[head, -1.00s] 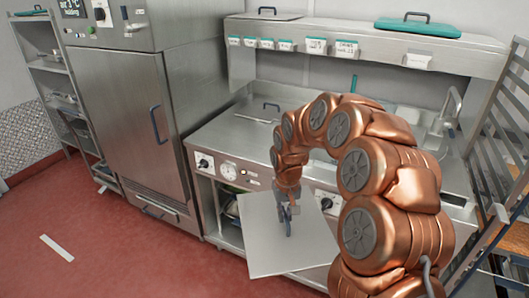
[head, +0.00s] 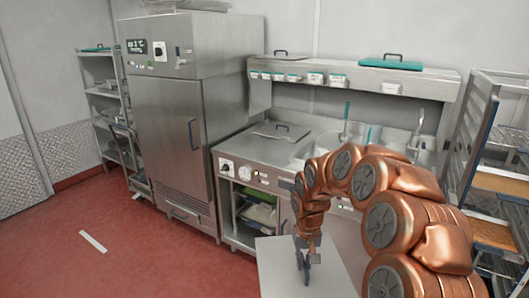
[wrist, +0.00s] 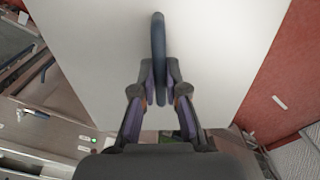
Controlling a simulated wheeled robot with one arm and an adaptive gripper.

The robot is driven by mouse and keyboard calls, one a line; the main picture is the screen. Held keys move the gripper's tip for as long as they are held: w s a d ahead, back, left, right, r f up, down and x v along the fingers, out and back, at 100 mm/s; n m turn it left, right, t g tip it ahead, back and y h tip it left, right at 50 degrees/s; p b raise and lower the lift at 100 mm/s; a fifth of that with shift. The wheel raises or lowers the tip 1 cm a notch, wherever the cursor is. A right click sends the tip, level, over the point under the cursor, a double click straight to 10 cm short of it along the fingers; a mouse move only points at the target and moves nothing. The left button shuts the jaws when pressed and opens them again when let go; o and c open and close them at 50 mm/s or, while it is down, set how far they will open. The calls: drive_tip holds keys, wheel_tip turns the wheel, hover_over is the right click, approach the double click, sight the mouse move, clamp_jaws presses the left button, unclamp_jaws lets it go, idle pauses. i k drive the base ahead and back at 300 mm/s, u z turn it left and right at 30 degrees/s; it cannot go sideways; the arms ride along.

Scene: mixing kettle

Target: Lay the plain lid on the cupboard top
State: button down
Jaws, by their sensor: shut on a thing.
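My gripper (head: 306,268) is shut on the dark upright handle of a plain pale grey square lid (head: 338,280). In the wrist view the gripper (wrist: 159,92) has its two fingers on either side of the handle (wrist: 158,45), and the lid (wrist: 95,45) fills the upper middle. The lid is held in front of the counter, clear of it, at the bottom of the head view. Its lower edge is cut off there. The tall steel cupboard (head: 165,130) stands left of the counter, with its top (head: 165,16) in view at the upper edge.
A flat grey rack or tray (head: 190,5) lies on the cupboard top. Another lid (head: 282,131) rests on the counter. A teal lid (head: 392,63) and a grey lid (head: 280,60) lie on the overshelf. A tray rack (head: 490,150) stands right. The red floor (head: 135,255) at left is open.

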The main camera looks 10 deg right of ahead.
sight(266, 147)
drive_tip(key=u, duration=0.5)
drive_tip(key=i, duration=0.55)
drive_tip(key=u, duration=0.6)
drive_tip(key=i, duration=0.8)
drive_tip(key=z, duration=0.15)
